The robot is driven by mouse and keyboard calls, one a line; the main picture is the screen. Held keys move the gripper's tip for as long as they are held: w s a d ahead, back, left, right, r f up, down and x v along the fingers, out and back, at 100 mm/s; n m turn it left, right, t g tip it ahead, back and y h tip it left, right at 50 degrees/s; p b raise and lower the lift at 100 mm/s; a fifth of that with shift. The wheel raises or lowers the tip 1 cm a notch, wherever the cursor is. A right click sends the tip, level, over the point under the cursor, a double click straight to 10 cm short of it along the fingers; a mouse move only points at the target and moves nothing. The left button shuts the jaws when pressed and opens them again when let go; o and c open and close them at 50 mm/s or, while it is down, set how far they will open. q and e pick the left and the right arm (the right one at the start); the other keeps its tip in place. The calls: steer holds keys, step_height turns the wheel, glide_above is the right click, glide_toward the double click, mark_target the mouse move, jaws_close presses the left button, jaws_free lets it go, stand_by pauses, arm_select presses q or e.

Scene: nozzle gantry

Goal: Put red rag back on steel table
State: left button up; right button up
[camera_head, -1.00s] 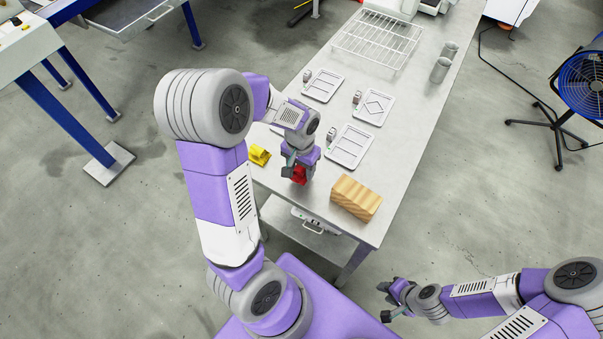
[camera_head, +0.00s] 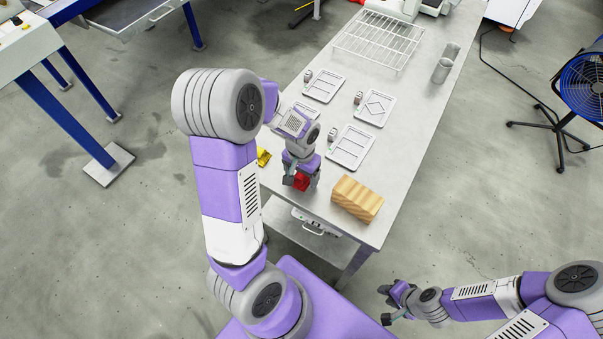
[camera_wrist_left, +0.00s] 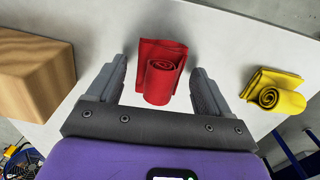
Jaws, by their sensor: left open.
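The red rag (camera_head: 301,182) is a rolled and folded cloth resting on the steel table (camera_head: 317,205) near its front edge. In the left wrist view the rag (camera_wrist_left: 161,72) lies between the two fingers of my left gripper (camera_wrist_left: 158,85), with a gap on each side. The left gripper (camera_head: 300,180) is open, pointing down at the tabletop, and partly hides the rag in the head view. My right gripper (camera_head: 386,303) is empty with its fingers apart, low at the right, away from the table.
A wooden block (camera_head: 357,199) stands right of the red rag. A yellow rag (camera_head: 263,157) lies to its left, partly hidden by my arm. Flat trays (camera_head: 351,147), a wire rack (camera_head: 379,40) and grey cylinders (camera_head: 441,70) are further back.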

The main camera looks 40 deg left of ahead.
arm_select(q)
steer(key=shift+r, duration=0.25)
step_height(320, 180, up, 12)
steer(key=p, duration=0.3)
stand_by(0.4)
